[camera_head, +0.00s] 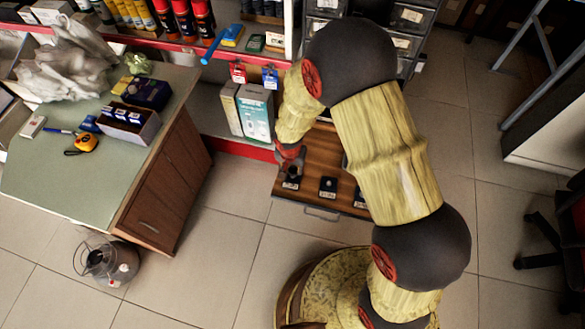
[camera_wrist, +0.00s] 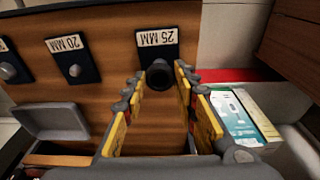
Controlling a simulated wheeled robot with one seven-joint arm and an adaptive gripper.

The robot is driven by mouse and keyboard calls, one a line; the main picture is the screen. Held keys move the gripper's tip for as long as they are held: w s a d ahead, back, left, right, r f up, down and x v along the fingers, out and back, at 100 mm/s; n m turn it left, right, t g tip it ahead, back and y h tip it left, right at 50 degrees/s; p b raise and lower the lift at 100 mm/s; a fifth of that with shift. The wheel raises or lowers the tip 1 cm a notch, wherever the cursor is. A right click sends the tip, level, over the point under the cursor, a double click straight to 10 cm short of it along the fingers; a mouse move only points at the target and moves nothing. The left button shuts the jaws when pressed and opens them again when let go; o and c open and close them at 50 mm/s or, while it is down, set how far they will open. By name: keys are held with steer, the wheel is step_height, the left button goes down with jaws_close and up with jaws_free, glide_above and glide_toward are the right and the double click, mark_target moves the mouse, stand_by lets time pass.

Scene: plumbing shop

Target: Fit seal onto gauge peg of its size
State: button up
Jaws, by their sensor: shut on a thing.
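My gripper (camera_wrist: 160,72) has its two yellow-padded fingers on either side of a dark round seal (camera_wrist: 159,80), shut on it, in front of the 25 MM plaque (camera_wrist: 157,41). The 25 MM peg is hidden behind the seal, and I cannot tell whether the seal is around it. The 20 MM peg (camera_wrist: 74,70) stands bare and grey on its dark plaque to the left. Another bare peg (camera_wrist: 8,71) is at the left edge. In the head view my gripper (camera_head: 289,160) is over the left end of the wooden gauge board (camera_head: 310,152).
Boxes (camera_head: 255,112) stand on the shelf left of the board, and show right of my fingers in the wrist view (camera_wrist: 240,118). A green-topped counter (camera_head: 60,180) is at left. Floor before the board is clear.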

steer(key=shift+r+p, duration=0.35)
steer(key=shift+r, duration=0.3)
stand_by(1.0)
steer(key=o, duration=0.5)
steer(key=shift+r, duration=0.1)
steer(key=r+p, duration=0.2)
steer(key=r, duration=0.1)
steer(key=s+r+p, duration=0.1)
steer(key=r+p, duration=0.1)
steer(key=r, duration=0.2)
steer(key=r+p, duration=0.2)
steer(key=r, duration=0.1)
steer(key=shift+s+a+r, duration=0.3)
steer(key=shift+r, duration=0.05)
stand_by(0.8)
